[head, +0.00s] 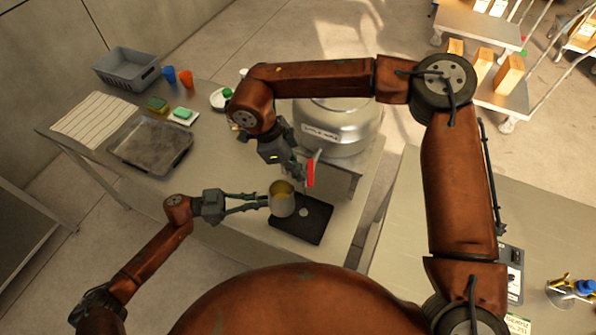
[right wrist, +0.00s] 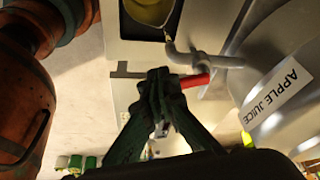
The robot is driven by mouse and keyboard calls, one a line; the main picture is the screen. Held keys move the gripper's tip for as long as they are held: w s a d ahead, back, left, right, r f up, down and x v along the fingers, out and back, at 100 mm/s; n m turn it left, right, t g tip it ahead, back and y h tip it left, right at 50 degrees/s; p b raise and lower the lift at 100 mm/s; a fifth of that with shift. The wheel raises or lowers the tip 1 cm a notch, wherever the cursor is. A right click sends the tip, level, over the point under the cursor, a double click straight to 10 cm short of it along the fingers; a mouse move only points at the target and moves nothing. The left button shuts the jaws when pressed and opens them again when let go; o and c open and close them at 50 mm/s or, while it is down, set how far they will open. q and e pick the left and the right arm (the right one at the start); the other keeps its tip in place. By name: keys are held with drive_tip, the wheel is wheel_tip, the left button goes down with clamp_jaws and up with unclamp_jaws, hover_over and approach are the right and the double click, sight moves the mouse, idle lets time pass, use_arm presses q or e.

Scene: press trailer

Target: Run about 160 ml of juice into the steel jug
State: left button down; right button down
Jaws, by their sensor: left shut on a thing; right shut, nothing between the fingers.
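The steel jug (head: 275,207) is upright over the left part of a black flat pad (head: 313,231); I cannot tell whether it rests on it. Yellow juice (head: 285,188) shows inside the jug, and also in the right wrist view (right wrist: 150,8). My left gripper (head: 262,202) is shut on the jug from the left. The steel tank (head: 350,135), labelled APPLE JUICE, has a bent spout (right wrist: 185,56) close to the jug's rim and a red tap handle (head: 310,174). My right gripper (right wrist: 160,78) is shut and empty beside the handle's end; contact is unclear.
On the table's left are a clear tray (head: 150,146), a striped cloth (head: 95,117), sponges (head: 183,114), a grey basket (head: 127,70), a blue cup (head: 169,74) and an orange cup (head: 186,79). A second bench (head: 430,215) stands to the right. The table's front left is clear.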

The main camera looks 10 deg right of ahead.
drive_tip(key=shift+s+d+n, duration=0.2)
drive_tip(key=shift+d+n, duration=0.05)
drive_tip(key=shift+n, duration=0.35)
drive_tip(key=d+n+t, duration=0.1)
drive_tip(key=n, duration=0.1)
drive_tip(key=s+d+n+t, duration=0.1)
drive_tip(key=d+n, duration=0.1)
drive_tip(key=n, duration=0.1)
drive_tip(key=shift+d+n+t, duration=0.1)
drive_tip(key=shift+n+t, duration=0.2)
drive_tip(key=shift+w+d+n+t+y, duration=0.15)
drive_tip(key=shift+d+n+t+y, duration=0.2)
drive_tip(key=shift+d+n, duration=0.55)
drive_tip(key=shift+w+d+n+t+y, duration=0.1)
drive_tip(key=shift+d+n+t+y, duration=0.25)
drive_tip(key=shift+n, duration=1.1)
drive_tip(key=shift+w+d+n+t+y, duration=0.15)
drive_tip(key=shift+d+n+t+y, duration=0.2)
drive_tip(key=shift+d+n, duration=0.6)
drive_tip(key=shift+a, duration=0.25)
